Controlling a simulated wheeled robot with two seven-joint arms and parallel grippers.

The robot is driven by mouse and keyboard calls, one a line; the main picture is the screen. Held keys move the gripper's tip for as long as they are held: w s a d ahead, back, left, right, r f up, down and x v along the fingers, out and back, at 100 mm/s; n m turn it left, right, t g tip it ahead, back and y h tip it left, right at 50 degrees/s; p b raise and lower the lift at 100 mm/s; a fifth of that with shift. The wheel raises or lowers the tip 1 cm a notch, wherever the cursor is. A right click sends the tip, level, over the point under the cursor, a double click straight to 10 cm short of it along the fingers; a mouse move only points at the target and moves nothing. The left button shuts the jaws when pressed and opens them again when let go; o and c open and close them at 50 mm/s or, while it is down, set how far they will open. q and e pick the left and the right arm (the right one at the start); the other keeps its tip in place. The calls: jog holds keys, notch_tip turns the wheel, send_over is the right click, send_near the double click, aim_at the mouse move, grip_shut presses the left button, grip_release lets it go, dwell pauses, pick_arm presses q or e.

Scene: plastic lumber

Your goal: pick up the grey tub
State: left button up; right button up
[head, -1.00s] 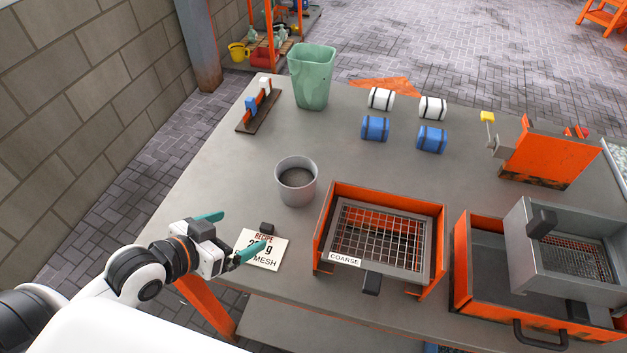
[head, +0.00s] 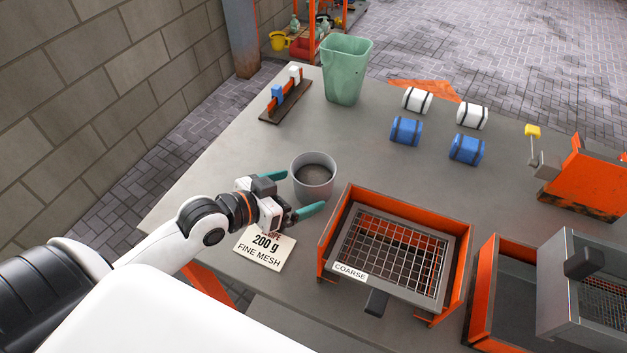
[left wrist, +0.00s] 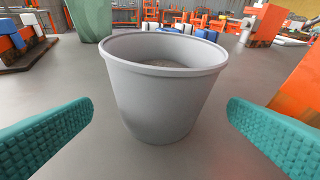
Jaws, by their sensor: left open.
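The grey tub (head: 313,178) stands upright on the table, with dark grey granular material inside. My left gripper (head: 299,194) is open, with its teal fingers pointing at the tub from its near left side. In the left wrist view the tub (left wrist: 158,98) is centred ahead, with one fingertip on each side (left wrist: 160,125). Gaps show between the fingers and the tub wall, so nothing is held. My right gripper is not in view.
A recipe card (head: 264,248) lies under my left wrist. An orange frame with a coarse mesh sieve (head: 460,262) stands close right of the tub. A green bin (head: 345,72), blue and white cylinders (head: 406,131) and a small rack (head: 285,98) stand farther back.

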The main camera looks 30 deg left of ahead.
aim_at(314, 180)
pick_arm(q)
jog(key=x, duration=0.5)
jog(key=shift+w+d, duration=0.1)
jog(key=shift+r, duration=0.1)
jog(key=c, duration=1.1)
